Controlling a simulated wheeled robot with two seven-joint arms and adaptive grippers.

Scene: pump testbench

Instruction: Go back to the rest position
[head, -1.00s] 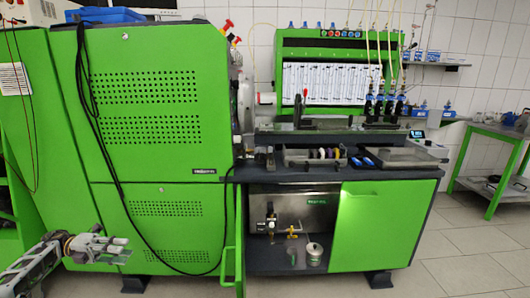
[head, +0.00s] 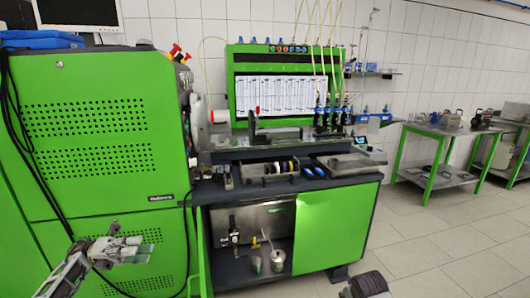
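My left gripper (head: 146,247) is at the lower left of the head view, in front of the green cabinet. Its two fingers are apart, with nothing visible between them. My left arm comes in from the bottom left edge. My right gripper does not show. A dark grey rounded part, which may belong to my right arm, shows at the bottom edge right of centre.
The green pump testbench (head: 335,228) stands ahead, with a green cabinet (head: 100,120) on its left. A can (head: 278,260) stands on its lower shelf. A green side table (head: 440,130) is at the right. Tiled floor (head: 440,250) is clear at the lower right.

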